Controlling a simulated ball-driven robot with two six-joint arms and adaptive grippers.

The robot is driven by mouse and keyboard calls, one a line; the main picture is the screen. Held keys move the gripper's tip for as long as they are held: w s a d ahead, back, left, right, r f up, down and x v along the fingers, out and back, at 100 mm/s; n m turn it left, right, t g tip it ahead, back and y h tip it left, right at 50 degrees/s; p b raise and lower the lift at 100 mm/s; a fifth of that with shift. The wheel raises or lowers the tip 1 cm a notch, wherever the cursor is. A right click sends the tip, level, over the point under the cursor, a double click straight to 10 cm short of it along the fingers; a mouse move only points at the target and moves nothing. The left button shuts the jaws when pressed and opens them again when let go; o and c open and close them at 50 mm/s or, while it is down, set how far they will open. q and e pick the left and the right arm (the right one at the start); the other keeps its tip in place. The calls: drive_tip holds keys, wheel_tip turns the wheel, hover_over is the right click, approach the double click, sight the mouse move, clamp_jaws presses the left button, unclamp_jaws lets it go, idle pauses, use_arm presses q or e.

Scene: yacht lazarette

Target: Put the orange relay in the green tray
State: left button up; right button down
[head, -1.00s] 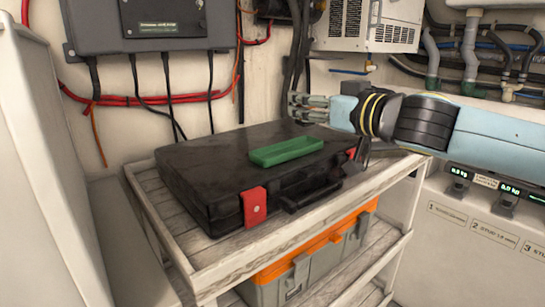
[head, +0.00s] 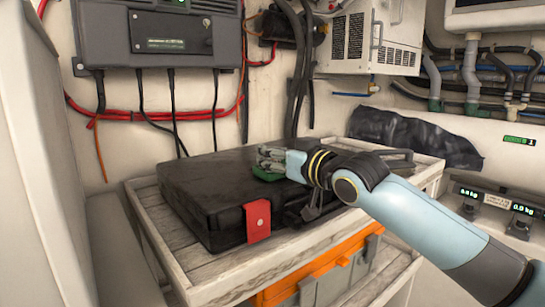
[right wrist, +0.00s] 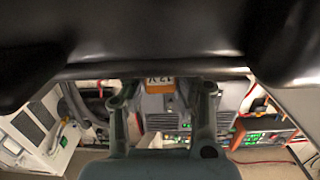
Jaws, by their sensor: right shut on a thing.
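My right gripper (head: 271,158) is over the black case, right at the green tray (head: 267,174), and hides most of it. Only a small green part shows below the fingers. In the right wrist view, between the two fingers of my right gripper (right wrist: 162,98), an orange piece with a pale label (right wrist: 160,86) shows; I take it as the orange relay, held in the jaws. The relay does not show in the head view. I cannot tell whether it touches the tray. My left gripper is in neither view now.
The black case (head: 200,199) with a red latch (head: 257,220) lies on a pale wooden slatted rack (head: 215,268). A grey and orange toolbox (head: 325,272) is on the shelf below. A crumpled black bag (head: 415,136) lies behind my right arm. Cables hang on the wall behind.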

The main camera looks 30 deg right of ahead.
drive_tip(key=shift+f, duration=0.15)
drive_tip(key=c, duration=1.1)
unclamp_jaws()
drive_tip(key=shift+r, duration=0.25)
drive_tip(key=s+p, duration=0.4)
drive_tip(key=s, duration=0.8)
drive_tip(key=shift+d+r, duration=0.3)
drive_tip(key=shift+d, duration=0.1)
